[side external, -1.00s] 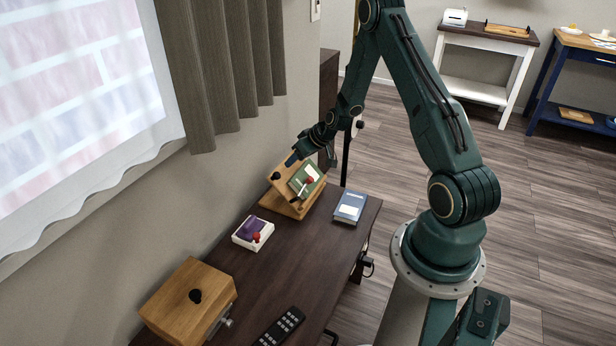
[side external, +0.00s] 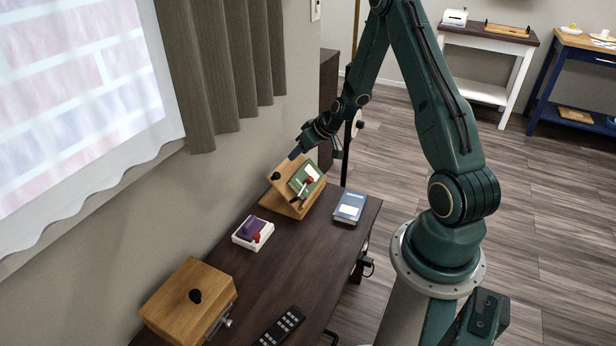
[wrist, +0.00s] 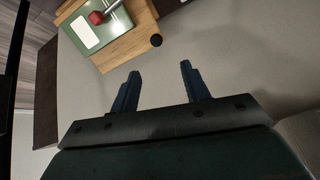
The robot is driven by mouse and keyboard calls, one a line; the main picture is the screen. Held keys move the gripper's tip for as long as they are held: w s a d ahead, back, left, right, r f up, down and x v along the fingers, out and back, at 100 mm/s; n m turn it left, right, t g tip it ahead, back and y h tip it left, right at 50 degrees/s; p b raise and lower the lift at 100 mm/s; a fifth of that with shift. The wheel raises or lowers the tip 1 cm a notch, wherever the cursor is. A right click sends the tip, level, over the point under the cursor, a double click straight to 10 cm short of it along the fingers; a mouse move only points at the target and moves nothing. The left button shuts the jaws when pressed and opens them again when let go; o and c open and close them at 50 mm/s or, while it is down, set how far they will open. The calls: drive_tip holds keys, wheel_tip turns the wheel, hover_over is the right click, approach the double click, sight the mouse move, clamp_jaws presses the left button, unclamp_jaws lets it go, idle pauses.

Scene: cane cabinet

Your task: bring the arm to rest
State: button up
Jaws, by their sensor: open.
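My gripper (wrist: 158,85) is open in the wrist view, its two dark blue fingers apart with nothing between them. In the side view my gripper (side external: 297,153) is at the far end of the dark table (side external: 290,262), just above a wooden stand (side external: 283,207). A green book (side external: 303,178) leans on that stand, with a red-headed item lying against it. The green book (wrist: 92,22) and the stand (wrist: 136,42) also show at the top of the wrist view, beyond the fingertips.
A blue book (side external: 350,207), a white tray (side external: 241,240) with a purple item, a wooden box (side external: 187,292) and a black remote (side external: 281,327) are on the table. The wall and curtain (side external: 222,70) stand close on the left. Open floor (side external: 545,210) lies to the right.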

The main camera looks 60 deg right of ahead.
drive_tip(key=s+a+r+n+g, duration=0.1)
drive_tip(key=s+a+r, duration=0.1)
drive_tip(key=a+r, duration=0.7)
drive_tip(key=s+a+r+n, duration=0.2)
drive_tip(key=a+r, duration=0.5)
drive_tip(key=r, duration=0.4)
drive_tip(key=s+a+r, duration=0.4)
drive_tip(key=s+a, duration=0.1)
drive_tip(key=s, duration=0.5)
drive_tip(key=s+a+r, duration=0.5)
drive_tip(key=s, duration=0.5)
drive_tip(key=shift+a+g, duration=0.15)
drive_tip(key=shift+g, duration=0.25)
